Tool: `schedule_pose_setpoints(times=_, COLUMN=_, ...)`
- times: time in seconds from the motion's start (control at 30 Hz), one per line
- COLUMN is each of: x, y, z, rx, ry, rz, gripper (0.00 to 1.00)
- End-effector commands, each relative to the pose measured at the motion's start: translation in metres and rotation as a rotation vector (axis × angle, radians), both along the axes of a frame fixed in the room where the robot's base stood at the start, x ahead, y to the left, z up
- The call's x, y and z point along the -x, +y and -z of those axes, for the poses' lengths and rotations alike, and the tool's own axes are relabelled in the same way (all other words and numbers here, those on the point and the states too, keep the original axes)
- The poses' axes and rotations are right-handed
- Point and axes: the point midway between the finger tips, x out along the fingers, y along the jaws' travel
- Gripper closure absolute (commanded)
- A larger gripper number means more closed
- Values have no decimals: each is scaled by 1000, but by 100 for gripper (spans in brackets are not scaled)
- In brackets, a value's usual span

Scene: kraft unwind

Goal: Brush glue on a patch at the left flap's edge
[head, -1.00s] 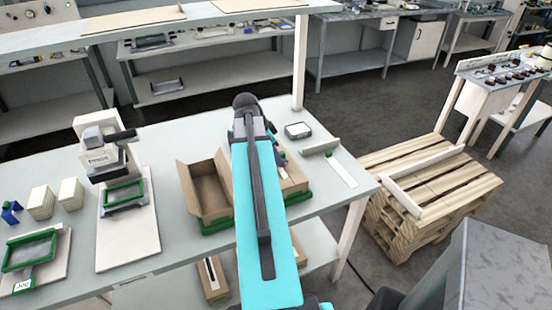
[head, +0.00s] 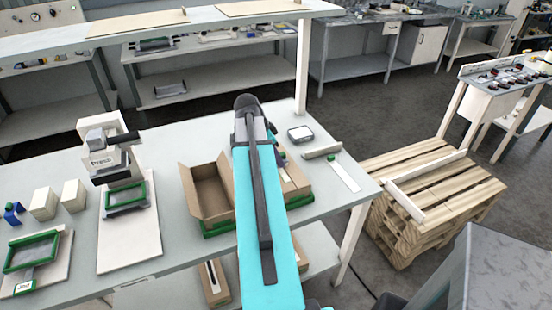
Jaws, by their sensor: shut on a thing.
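An open cardboard box (head: 212,193) stands in a green holder (head: 218,228) on the bench, just left of my arm, with its left flap (head: 191,192) raised. A second cardboard piece in a green holder (head: 306,200) shows right of my arm, mostly covered by it. My turquoise arm reaches forward over the bench between them. It hides my gripper and whatever it holds. A small green bit (head: 282,155) shows at the arm's right edge; I cannot tell what it is. No brush or glue patch can be made out.
A dark-rimmed dish (head: 300,134), a beige bar (head: 322,153) and a white strip (head: 345,177) lie right on the bench. A press (head: 106,155) and green frames (head: 34,250) stand left. Pallets (head: 430,200) stand right of the bench.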

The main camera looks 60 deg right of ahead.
Motion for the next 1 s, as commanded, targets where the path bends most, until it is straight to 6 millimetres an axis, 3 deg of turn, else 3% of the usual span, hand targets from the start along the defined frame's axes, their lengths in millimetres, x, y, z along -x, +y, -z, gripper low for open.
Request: schedule_pose_setpoints(times=1.0, x=-13, y=-9, z=-1, rx=0, ry=-1, rz=0, gripper=84)
